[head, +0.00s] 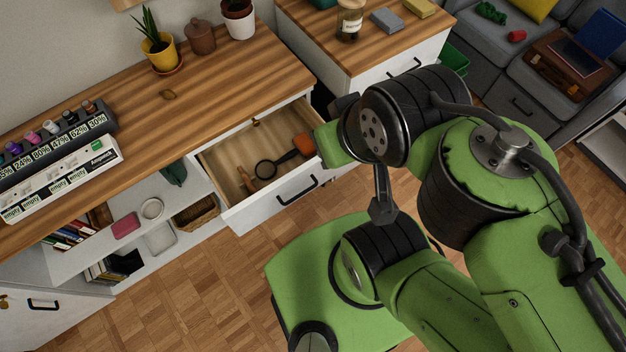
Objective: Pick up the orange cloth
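A small orange item (304,143), which looks like the orange cloth, lies in the open drawer (236,215) of the white desk. It is towards the drawer's right end, beside the dark handle of a magnifying glass (265,170). It is too small to make out its folds. My green and black arm rises at the right of the head view, and one of its links overlaps the drawer's right end in the picture. My gripper cannot be made out; the arm links seem to hide it.
The drawer also holds a brown wooden item (246,180). Its black handle (297,190) faces the open parquet floor (190,295). The wooden desktop (215,80) bears a yellow plant pot (160,54) at the back. A second cabinet (340,75) stands right of the drawer.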

